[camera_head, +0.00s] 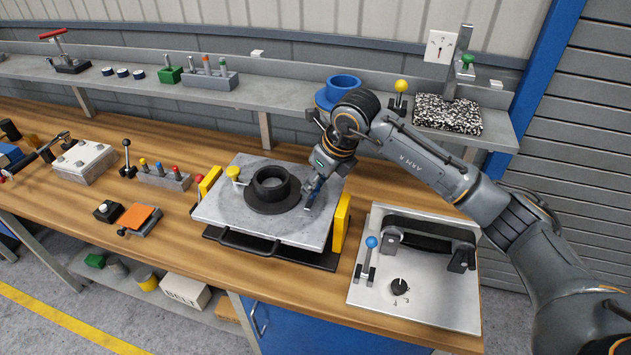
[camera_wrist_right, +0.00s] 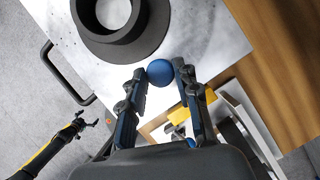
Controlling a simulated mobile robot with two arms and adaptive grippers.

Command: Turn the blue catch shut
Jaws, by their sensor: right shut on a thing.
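The blue catch shows as a round blue knob (camera_wrist_right: 160,72) at the edge of a grey pallet (camera_wrist_right: 205,50) in the right wrist view. My right gripper (camera_wrist_right: 163,78) is shut on this knob, one finger on each side. In the head view my right gripper (camera_head: 309,204) reaches down at the right side of the pallet (camera_head: 222,213) and hides most of the catch. How far the catch is turned cannot be told. A black ring-shaped part (camera_head: 271,190) sits on the pallet. A gripper on a yellow-striped arm (camera_wrist_right: 78,127), apparently my left, hangs over the floor.
A yellow-knobbed catch (camera_head: 233,173) is at the pallet's back left. Yellow blocks (camera_head: 341,223) flank the pallet. A panel (camera_head: 440,293) with a blue-knobbed lever (camera_head: 371,243) stands to the right. A shelf (camera_head: 290,92) runs behind. Bench surface is bare in front of the pallet.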

